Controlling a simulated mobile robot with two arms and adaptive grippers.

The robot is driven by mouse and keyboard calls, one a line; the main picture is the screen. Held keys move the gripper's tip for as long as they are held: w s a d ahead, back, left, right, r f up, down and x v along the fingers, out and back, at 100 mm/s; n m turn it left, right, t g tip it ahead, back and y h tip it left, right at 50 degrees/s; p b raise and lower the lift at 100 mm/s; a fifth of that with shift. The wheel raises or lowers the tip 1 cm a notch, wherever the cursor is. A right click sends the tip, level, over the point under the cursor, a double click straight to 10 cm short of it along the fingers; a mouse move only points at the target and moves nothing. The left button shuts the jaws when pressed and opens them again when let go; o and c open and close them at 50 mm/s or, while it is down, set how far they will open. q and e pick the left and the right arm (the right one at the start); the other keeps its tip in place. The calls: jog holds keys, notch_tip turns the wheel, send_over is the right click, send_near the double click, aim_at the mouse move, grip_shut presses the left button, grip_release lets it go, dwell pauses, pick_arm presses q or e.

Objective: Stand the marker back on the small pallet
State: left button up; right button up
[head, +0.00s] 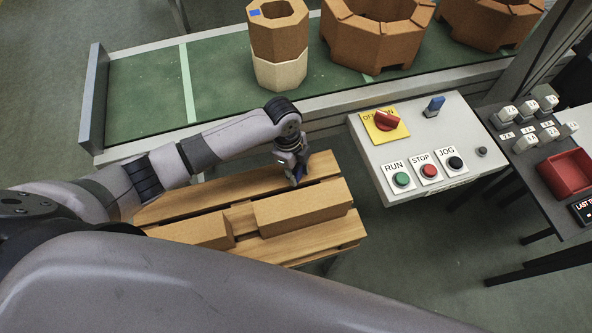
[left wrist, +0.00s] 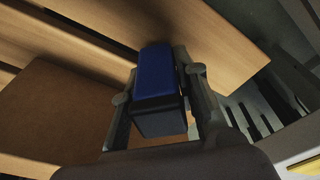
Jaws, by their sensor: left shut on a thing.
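The small wooden pallet (head: 220,191) lies in front of the conveyor, with slats and gaps between them. My left gripper (head: 297,177) is over the right part of its far slat. In the left wrist view my left gripper (left wrist: 160,85) is shut on the marker (left wrist: 155,70), a blue block with a dark grey end. In the head view the marker is mostly hidden by the fingers. Pallet slats (left wrist: 215,40) lie behind the marker in the wrist view; I cannot tell whether it touches them. My right gripper is not in view.
Two tan bricks (head: 305,207) (head: 205,231) lie on the pallet's nearer slats. A control box (head: 410,140) with buttons and a red switch stands just right of it. The green conveyor (head: 220,85) behind carries several octagonal bricks (head: 278,35). The far slat's left part is clear.

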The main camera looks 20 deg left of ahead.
pick_arm(q)
jog(key=shift+f, duration=0.15)
jog(key=o, duration=0.9)
jog(key=r, duration=0.4)
jog(key=a+r, duration=0.1)
jog(key=r, duration=0.7)
jog(key=shift+w+a+r, duration=0.15)
jog(key=shift+w+a, duration=0.05)
jog(key=shift+a, duration=0.2)
